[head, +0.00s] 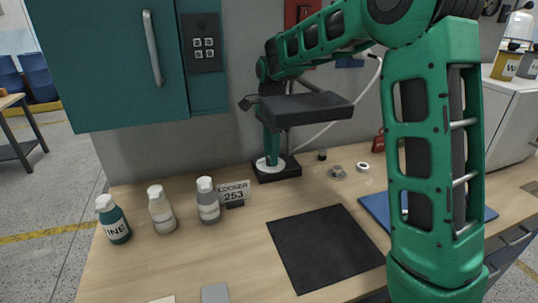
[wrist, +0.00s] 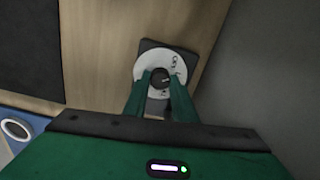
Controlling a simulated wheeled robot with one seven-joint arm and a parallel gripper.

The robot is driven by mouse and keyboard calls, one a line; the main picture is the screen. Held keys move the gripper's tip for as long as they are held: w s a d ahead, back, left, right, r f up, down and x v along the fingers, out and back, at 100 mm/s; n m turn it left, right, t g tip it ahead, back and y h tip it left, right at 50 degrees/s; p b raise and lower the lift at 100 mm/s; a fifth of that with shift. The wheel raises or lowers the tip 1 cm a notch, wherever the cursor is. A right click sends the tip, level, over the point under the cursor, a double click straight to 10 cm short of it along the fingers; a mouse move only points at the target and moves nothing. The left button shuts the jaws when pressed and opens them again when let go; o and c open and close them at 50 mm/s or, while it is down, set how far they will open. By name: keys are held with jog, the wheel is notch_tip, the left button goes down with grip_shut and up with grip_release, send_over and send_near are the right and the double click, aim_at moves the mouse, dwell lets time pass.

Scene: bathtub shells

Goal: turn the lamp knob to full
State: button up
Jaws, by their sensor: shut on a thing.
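The lamp knob is a small dark knob (wrist: 160,76) at the centre of a white dial (wrist: 176,61) with dark marks. My gripper (wrist: 160,81) is shut on the knob, with one green finger on each side. The dial sits on a dark square base (wrist: 152,44). In the head view, my gripper (head: 271,158) reaches straight down to the dial, and the black base (head: 277,175) stands at the back of the bench by the wall. My fingers hide the knob there. The pointer's exact setting is too small to read.
Several bottles, including a grey one (head: 208,200), and a "LOCKER 253" sign (head: 234,193) stand left of the base. A black mat (head: 325,246) lies in front. A white ring (head: 363,167) and small metal parts (head: 337,172) lie right. A teal cabinet (head: 110,60) hangs above left.

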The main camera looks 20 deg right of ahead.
jog(key=m, duration=0.6)
jog(key=shift+w+a+r, duration=0.15)
jog(key=m, duration=0.6)
dwell(0.4)
jog(key=o, duration=1)
jog(key=shift+o, duration=0.2)
jog(key=shift+r, duration=3.9)
